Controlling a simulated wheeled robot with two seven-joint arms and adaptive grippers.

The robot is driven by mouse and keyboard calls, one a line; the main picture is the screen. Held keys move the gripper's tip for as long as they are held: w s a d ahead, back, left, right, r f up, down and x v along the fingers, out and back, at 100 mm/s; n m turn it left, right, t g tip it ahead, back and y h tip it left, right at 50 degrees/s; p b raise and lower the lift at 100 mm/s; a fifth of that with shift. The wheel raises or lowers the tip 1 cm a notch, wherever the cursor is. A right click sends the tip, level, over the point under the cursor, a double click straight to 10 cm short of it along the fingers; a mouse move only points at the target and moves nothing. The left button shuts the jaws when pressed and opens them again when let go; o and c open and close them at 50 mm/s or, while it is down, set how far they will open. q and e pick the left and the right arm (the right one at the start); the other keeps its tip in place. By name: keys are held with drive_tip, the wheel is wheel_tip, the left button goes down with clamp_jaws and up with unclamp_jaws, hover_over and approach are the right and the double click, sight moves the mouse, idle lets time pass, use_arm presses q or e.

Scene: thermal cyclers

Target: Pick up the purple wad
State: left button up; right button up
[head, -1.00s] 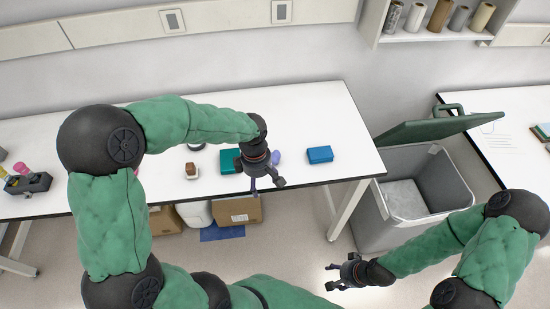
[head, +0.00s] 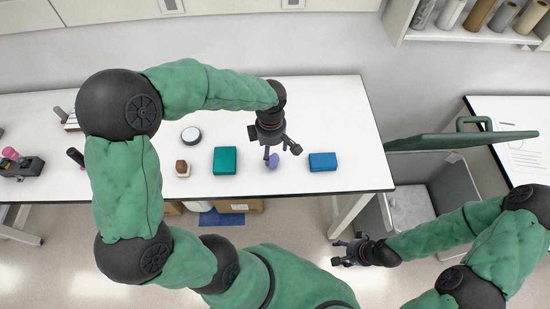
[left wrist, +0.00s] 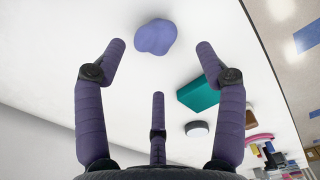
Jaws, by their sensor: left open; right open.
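The purple wad (head: 273,160) is a small lumpy piece on the white table, between a teal box and a blue box. It also shows in the left wrist view (left wrist: 155,37), ahead of the fingertips and a little left of the middle. My left gripper (head: 280,150) is open and empty, with its fingers spread close above the wad in the head view. In the left wrist view its fingers (left wrist: 158,55) stand apart, and the wad appears beyond them. Whether a finger touches it I cannot tell. My right gripper (head: 345,252) is open and empty, low over the floor.
A teal box (head: 225,161) lies left of the wad and a blue box (head: 323,162) right of it. A round white-rimmed item (head: 191,134) and a small brown-topped item (head: 182,168) are further left. A grey bin (head: 445,178) with a green lid (head: 460,141) stands right of the table (head: 350,110).

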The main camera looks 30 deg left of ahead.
sight(272, 159)
use_arm(q)
wheel_tip(272, 159, down, 2)
drive_tip(key=shift+s+f, duration=0.15)
drive_tip(key=shift+w+f, duration=0.2)
drive_tip(key=shift+f, duration=0.25)
drive_tip(key=f+b, duration=0.1)
drive_tip(key=f, duration=0.4)
drive_tip(key=shift+w, duration=0.2)
drive_tip(key=c, duration=0.9)
